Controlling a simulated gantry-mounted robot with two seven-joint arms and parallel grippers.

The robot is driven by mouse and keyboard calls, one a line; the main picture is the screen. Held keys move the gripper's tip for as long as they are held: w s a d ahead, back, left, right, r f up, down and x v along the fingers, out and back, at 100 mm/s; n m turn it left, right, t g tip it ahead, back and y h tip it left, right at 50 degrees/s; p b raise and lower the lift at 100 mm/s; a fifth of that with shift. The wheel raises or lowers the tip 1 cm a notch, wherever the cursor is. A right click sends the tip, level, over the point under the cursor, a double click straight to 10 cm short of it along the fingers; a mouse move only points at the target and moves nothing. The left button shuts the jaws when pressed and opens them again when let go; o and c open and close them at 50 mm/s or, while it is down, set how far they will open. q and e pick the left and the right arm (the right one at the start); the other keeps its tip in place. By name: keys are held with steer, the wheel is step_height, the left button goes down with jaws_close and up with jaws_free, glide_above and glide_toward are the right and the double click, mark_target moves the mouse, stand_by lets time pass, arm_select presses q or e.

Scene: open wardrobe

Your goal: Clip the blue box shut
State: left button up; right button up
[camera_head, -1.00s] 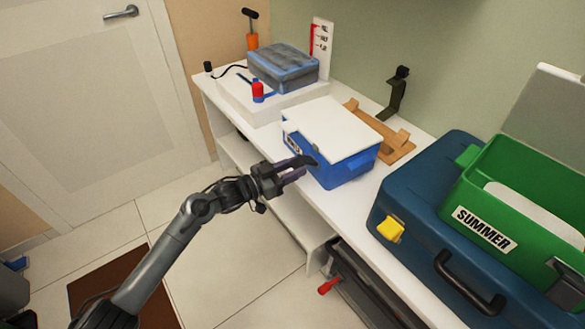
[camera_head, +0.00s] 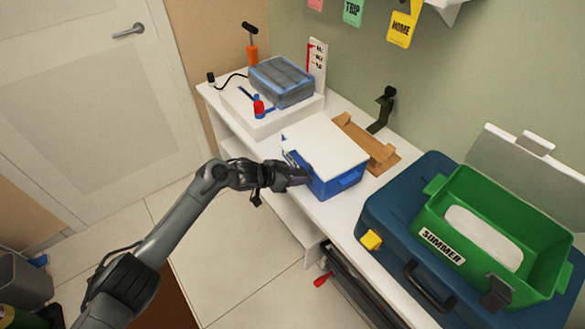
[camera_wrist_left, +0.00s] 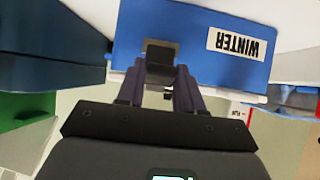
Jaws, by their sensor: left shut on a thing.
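The blue box (camera_head: 342,184) stands on the white bench with its white lid (camera_head: 325,149) down over the top. Whether the lid is fully seated I cannot tell. In the left wrist view the blue front (camera_wrist_left: 180,22) carries a WINTER label (camera_wrist_left: 236,42), upside down in the picture, and a dark clip (camera_wrist_left: 161,58). My left gripper (camera_head: 299,177) is at the box's front. In the wrist view its fingers (camera_wrist_left: 161,75) are shut on the clip, one on each side. The fingers hide part of the front in the head view. My right gripper is not in view.
A green SUMMER box (camera_head: 515,268) with a raised lid sits on a dark blue case (camera_head: 395,220) to the right. A wooden holder (camera_head: 372,146) lies behind the blue box. A grey-lidded box (camera_head: 282,80) stands on a white stand (camera_head: 265,115) at the back left.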

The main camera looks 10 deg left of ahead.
arm_select(q)
steer(key=shift+w+d+r+g+y, duration=0.2)
steer(key=shift+d+r+g+y, duration=0.15)
steer(key=shift+r, duration=0.2)
steer(key=shift+w+d+g+y, duration=0.15)
steer(key=shift+g+y, duration=0.1)
steer(key=shift+y, duration=0.3)
steer(key=shift+w+d+r+g+y+b, duration=0.15)
steer(key=shift+w+d+g+y+b, duration=0.1)
steer(key=shift+g+y+b, duration=0.55)
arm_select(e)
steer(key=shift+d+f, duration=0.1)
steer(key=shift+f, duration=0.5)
arm_select(q)
steer(key=shift+b, duration=0.3)
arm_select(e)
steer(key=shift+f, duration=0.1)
arm_select(q)
steer(key=o, duration=1)
steer(key=shift+d+r, duration=0.1)
steer(key=shift+o, duration=0.2)
steer(key=shift+r, duration=0.15)
